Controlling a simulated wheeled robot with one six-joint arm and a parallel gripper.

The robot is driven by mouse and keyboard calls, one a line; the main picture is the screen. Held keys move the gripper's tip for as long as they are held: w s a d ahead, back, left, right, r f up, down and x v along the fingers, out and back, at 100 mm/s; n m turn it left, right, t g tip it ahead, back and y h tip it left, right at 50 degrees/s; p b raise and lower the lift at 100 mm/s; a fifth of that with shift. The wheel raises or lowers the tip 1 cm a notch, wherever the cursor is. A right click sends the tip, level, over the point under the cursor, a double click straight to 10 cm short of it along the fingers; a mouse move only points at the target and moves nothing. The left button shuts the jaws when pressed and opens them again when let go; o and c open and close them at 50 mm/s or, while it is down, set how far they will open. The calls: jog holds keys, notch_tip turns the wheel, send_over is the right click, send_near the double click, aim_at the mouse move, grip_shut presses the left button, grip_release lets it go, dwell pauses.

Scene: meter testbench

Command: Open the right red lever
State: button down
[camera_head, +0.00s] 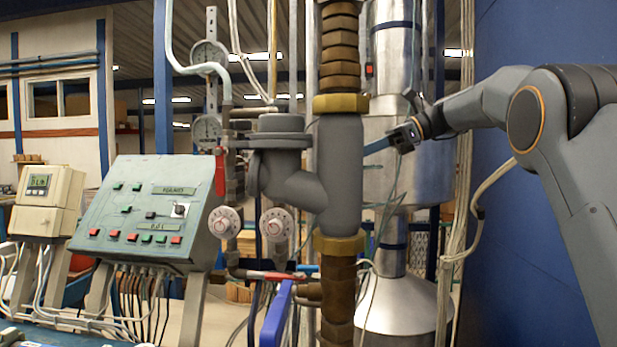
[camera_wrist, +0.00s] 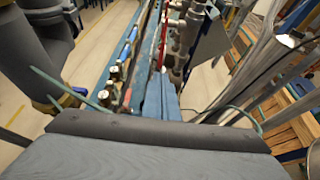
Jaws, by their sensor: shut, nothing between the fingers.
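A red lever (camera_head: 220,172) hangs upright on the pipework left of the grey valve body. A second red lever (camera_head: 274,275) lies level, lower and to its right, below the two round dials. Its right end is close to the blue handle. My gripper (camera_head: 374,147) is shut and empty, up and to the right of both levers, beside the thick grey pipe and apart from the levers. In the wrist view a thin red part (camera_wrist: 163,42) shows at the top centre; I cannot tell which lever it is. A dark gripper part fills the bottom of that view.
A green control box (camera_head: 150,215) with buttons stands at the left, by a beige meter (camera_head: 45,200). The grey valve body (camera_head: 290,165) and vertical pipe (camera_head: 340,165) stand between my gripper and the levers. A blue handle (camera_head: 275,317) juts forward below. A blue wall (camera_head: 530,30) is at right.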

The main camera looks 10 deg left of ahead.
jog(key=p+x, duration=0.5)
jog(key=x, duration=0.8)
jog(key=shift+a, duration=0.3)
jog(key=shift+r, duration=0.1)
